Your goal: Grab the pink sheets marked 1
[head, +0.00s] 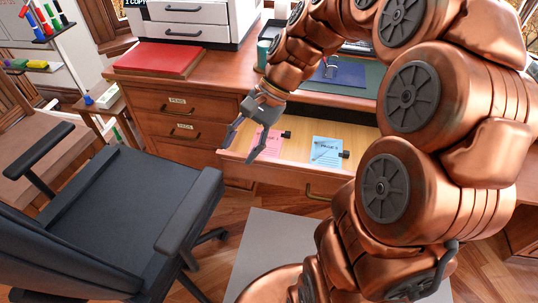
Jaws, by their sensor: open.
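The pink sheets (268,141) lie in an open desk drawer (298,152), toward its left side, with a dark clip at their right edge. Part of them is hidden behind my gripper, and their marking is too small to read. My gripper (242,150) is open and empty. Its fingers point down over the left part of the drawer, just left of and in front of the pink sheets. I cannot tell how high it is above them.
Blue sheets (327,150) with a dark clip lie to the right in the same drawer. A black office chair (110,215) stands close at the left. A red folder (160,60) and a printer (195,22) sit on the desk (235,75). My copper arm hides the right side.

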